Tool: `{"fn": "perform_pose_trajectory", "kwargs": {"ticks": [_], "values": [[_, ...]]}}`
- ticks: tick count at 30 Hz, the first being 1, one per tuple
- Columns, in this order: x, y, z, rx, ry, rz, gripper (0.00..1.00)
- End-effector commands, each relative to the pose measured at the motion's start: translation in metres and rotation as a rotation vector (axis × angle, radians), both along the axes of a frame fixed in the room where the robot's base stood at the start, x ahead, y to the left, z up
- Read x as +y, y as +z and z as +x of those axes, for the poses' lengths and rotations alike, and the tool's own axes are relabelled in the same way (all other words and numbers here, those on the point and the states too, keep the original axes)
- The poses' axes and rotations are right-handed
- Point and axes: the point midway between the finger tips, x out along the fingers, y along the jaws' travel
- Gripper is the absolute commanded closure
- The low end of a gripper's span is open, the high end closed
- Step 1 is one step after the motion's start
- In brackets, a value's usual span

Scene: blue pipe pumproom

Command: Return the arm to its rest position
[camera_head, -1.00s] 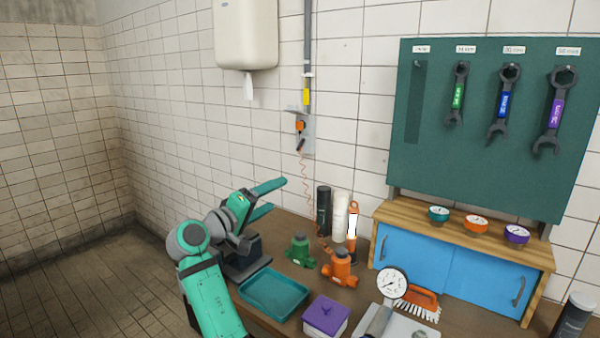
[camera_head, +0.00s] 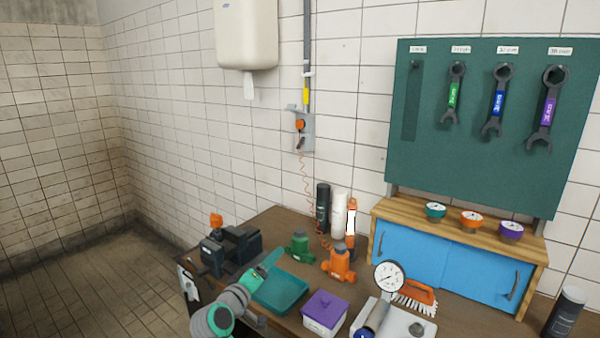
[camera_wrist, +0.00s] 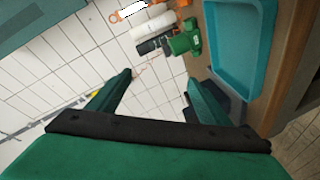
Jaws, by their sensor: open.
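My arm is folded low at the bottom of the head view, in front of the bench's near edge. My gripper (camera_head: 268,262) is near the left side of the teal tray (camera_head: 285,292) in that view, partly overlapping it. In the wrist view my gripper (camera_wrist: 165,95) has its two green fingers spread wide, with nothing between them but tiled wall behind. The tray (camera_wrist: 243,60) shows empty at the right of the wrist view.
A black vise (camera_head: 232,250) with an orange part on it stands left on the bench. The floor at left is clear.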

Motion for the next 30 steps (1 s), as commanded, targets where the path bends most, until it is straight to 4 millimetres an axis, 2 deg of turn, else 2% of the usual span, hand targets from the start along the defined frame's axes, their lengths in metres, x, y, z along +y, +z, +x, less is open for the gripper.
{"fn": "perform_pose_trajectory", "kwargs": {"ticks": [1, 6, 11, 15, 24, 30], "values": [[0.000, -0.029, -0.010, 0.017, 0.023, 0.021, 0.28], [0.003, -0.101, -0.044, 0.043, 0.101, 0.096, 0.28], [0.003, -0.159, -0.084, 0.063, 0.158, 0.177, 0.28], [-0.001, -0.203, -0.124, 0.074, 0.194, 0.252, 0.28], [-0.011, -0.270, -0.223, 0.083, 0.247, 0.416, 0.28], [-0.018, -0.294, -0.294, 0.077, 0.264, 0.526, 0.28]]}}
